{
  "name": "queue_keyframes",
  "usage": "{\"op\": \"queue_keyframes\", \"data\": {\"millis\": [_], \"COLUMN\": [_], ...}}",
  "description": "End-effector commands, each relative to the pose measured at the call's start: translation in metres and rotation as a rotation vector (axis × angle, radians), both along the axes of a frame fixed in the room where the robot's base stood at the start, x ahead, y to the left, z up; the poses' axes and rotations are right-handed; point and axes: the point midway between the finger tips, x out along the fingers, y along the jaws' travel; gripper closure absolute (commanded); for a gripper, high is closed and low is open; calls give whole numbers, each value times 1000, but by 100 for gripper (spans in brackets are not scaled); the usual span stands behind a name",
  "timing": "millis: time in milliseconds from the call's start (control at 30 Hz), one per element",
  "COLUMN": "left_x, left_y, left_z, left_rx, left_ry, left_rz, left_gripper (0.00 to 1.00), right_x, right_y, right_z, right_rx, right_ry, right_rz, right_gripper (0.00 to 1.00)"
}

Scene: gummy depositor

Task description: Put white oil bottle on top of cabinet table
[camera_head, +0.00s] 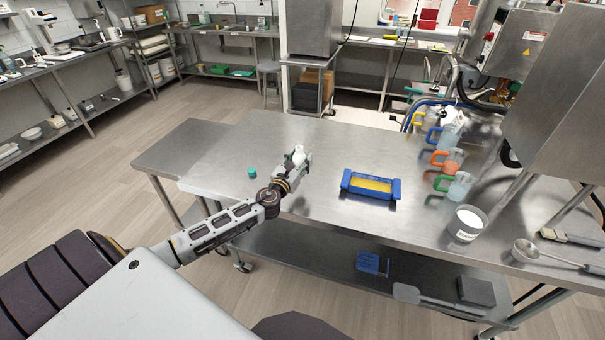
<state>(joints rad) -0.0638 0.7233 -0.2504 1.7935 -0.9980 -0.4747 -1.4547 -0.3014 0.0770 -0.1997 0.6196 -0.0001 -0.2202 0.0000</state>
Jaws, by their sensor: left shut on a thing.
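A small white bottle (299,157) is in my left gripper (296,166), which is shut on it. The gripper and bottle are over the left part of the steel table (330,145); I cannot tell whether the bottle touches the tabletop. The gripper's fingers hide part of the bottle. My right gripper is not in view. I cannot tell which piece of furniture is the cabinet table.
A small teal item (252,172) lies left of the gripper. A blue tray with yellow inside (370,186) sits to the right. Several coloured-handle jugs (454,160), a white bucket (466,225) and a metal scoop (535,252) stand further right. A lower side table (180,150) is at left.

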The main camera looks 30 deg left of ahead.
Motion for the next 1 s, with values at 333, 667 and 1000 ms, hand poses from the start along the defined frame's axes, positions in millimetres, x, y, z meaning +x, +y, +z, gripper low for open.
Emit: {"op": "queue_keyframes", "data": {"millis": [333, 667, 1000], "left_x": [0, 0, 0], "left_y": [0, 0, 0], "left_z": [-39, -39, -62], "left_rx": [0, 0, -1], "left_ry": [0, -1, 1], "left_rz": [1, 0, 0], "left_gripper": [95, 95, 95], "right_x": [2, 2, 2], "right_y": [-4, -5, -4], "right_z": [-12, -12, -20], "right_rx": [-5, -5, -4], "right_ry": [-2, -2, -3], "right_rz": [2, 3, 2], "right_gripper": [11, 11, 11]}}
